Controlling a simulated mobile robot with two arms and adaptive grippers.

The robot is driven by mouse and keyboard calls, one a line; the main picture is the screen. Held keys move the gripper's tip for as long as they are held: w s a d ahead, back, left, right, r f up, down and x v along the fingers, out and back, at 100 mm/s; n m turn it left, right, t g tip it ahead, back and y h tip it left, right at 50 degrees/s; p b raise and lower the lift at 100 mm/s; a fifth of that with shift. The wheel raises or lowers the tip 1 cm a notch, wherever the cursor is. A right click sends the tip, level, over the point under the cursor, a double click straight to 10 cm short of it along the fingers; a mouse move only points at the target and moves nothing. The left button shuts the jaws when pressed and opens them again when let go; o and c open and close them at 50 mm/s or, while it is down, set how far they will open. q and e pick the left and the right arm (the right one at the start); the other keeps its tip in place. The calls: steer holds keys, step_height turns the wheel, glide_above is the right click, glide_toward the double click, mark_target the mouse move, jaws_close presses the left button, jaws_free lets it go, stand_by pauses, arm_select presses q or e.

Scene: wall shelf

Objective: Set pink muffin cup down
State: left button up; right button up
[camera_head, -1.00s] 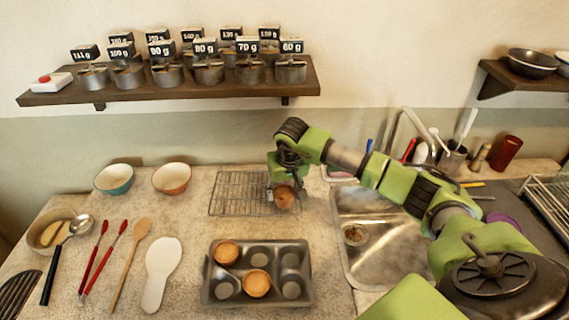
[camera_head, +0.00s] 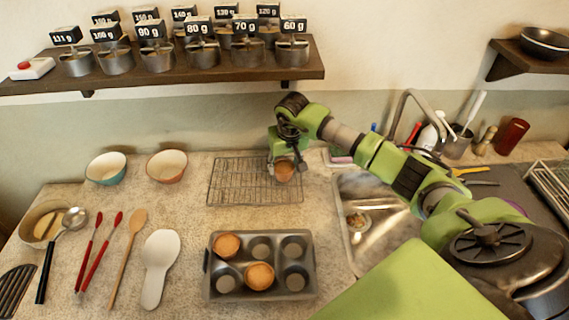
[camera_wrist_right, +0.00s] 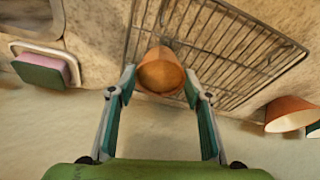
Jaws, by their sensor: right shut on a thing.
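My right gripper (camera_head: 286,164) is at the right end of the wire cooling rack (camera_head: 235,180). It is shut on an orange-brown muffin cup (camera_head: 284,173), which looks orange rather than pink. In the right wrist view the cup (camera_wrist_right: 161,72) sits between the fingertips, over or at the rack's edge (camera_wrist_right: 135,40). I cannot tell whether it touches the rack. Two similar cups, a back-left one (camera_head: 227,245) and a front-middle one (camera_head: 259,276), sit in the muffin tin (camera_head: 311,262). My left gripper is not in view.
The sink (camera_head: 375,232) lies right of the rack. A teal bowl (camera_head: 106,168) and an orange bowl (camera_head: 167,166) stand to its left. Utensils, including a white spatula (camera_head: 160,265), lie at front left. The wall shelf (camera_head: 200,75) carries several labelled tins. Most of the rack is bare.

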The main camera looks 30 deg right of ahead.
steer(key=shift+w+d+f+b, duration=0.1)
steer(key=shift+d+f+b, duration=0.05)
steer(key=shift+f+b, duration=0.2)
steer(key=o, duration=1.1)
steer(key=shift+w, duration=0.1)
steer(key=shift+o, duration=0.2)
steer(key=shift+r, duration=0.25)
steer(key=shift+r+p, duration=0.15)
steer(key=shift+p, duration=0.25)
steer(key=shift+r, duration=0.2)
steer(key=shift+s+a+r+b, duration=0.2)
steer(key=shift+s+r+b, duration=0.65)
steer(key=shift+r, duration=0.1)
arm_select(q)
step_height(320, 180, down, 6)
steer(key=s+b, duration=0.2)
steer(key=b, duration=0.2)
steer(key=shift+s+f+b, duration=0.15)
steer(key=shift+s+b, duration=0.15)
arm_select(e)
steer(key=s+a, duration=0.3)
steer(key=s, duration=0.7)
steer(key=shift+s+a+r, duration=0.2)
steer(key=shift+s+a, duration=0.05)
steer(key=shift+s, duration=0.1)
